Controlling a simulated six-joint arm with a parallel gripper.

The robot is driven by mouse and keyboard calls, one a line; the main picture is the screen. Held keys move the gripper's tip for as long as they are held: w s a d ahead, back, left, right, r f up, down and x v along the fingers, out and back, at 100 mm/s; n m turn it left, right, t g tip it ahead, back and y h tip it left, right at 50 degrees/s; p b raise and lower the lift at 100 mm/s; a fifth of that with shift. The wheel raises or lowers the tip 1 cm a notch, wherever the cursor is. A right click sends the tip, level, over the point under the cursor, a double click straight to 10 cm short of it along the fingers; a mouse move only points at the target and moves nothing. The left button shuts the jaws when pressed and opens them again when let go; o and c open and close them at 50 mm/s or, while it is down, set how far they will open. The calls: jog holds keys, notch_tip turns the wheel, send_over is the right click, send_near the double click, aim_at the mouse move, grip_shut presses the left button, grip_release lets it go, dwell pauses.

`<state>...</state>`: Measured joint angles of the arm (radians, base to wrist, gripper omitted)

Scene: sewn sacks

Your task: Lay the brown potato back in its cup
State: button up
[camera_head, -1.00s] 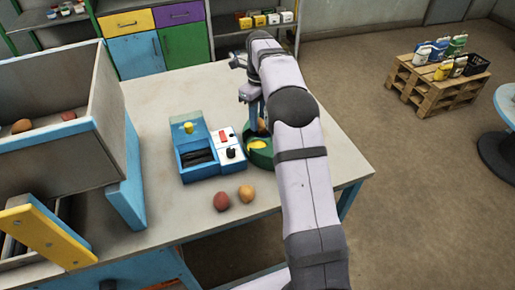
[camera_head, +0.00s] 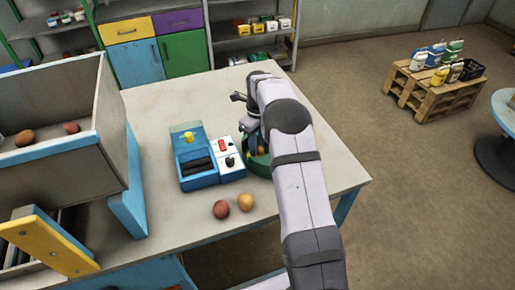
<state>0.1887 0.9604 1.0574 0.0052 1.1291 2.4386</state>
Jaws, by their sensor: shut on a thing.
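My gripper (camera_head: 254,140) is low at the green bowl (camera_head: 258,168), behind my own arm, which hides much of both. It is shut on a small brown thing (camera_head: 262,150), which looks like the brown potato. The potato is mostly hidden, and I cannot tell whether it touches the bowl. No separate cup can be made out; the bowl is the only round holder near my gripper.
A blue machine (camera_head: 196,172) with a white control panel (camera_head: 228,161) stands just left of the bowl. A reddish potato (camera_head: 221,209) and a yellowish one (camera_head: 245,202) lie in front. A grey bin (camera_head: 115,120) stands at left. The table's back is clear.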

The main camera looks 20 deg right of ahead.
aim_at(258, 145)
jog(key=shift+f+p, duration=0.3)
jog(key=shift+f, duration=0.85)
jog(key=shift+f, duration=0.15)
jog(key=o, duration=0.8)
notch_tip(258, 145, up, 12)
jog(key=b, duration=0.2)
jog(key=shift+f+b, duration=0.2)
jog(key=shift+b, duration=0.2)
jog(key=shift+r, duration=0.35)
